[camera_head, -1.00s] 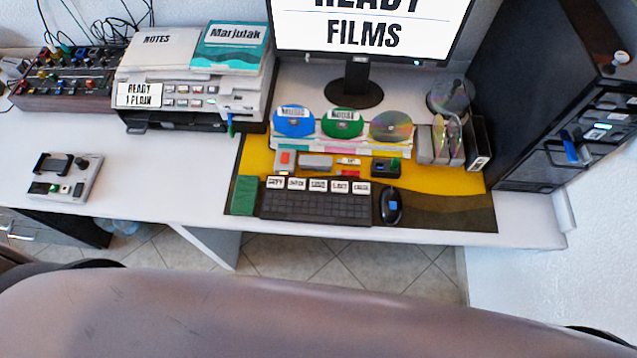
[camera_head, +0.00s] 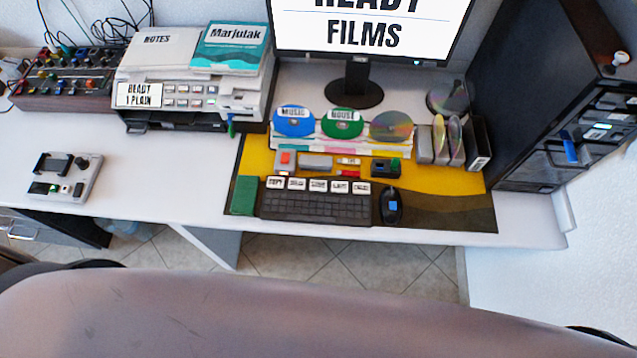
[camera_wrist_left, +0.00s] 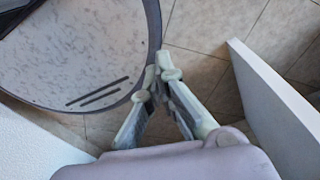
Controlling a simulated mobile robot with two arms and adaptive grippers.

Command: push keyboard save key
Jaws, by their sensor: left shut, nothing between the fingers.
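The black keyboard (camera_head: 315,206) lies on the mat at the front of the desk. A row of several white-labelled keys (camera_head: 318,186) runs along its back edge. The labels are too small to read surely, so I cannot tell which is the save key. My left gripper (camera_wrist_left: 158,75) shows only in the left wrist view. Its fingertips meet, with nothing held, above the tiled floor and beside a round grey rim, away from the keyboard. My right gripper is in neither view.
A black mouse (camera_head: 391,206) lies right of the keyboard, and a green block (camera_head: 244,195) left of it. Discs (camera_head: 342,122) and small devices stand behind. A monitor (camera_head: 365,30), a printer (camera_head: 190,90) and a black tower (camera_head: 530,100) surround the mat (camera_head: 450,212). The desk's left front is mostly clear.

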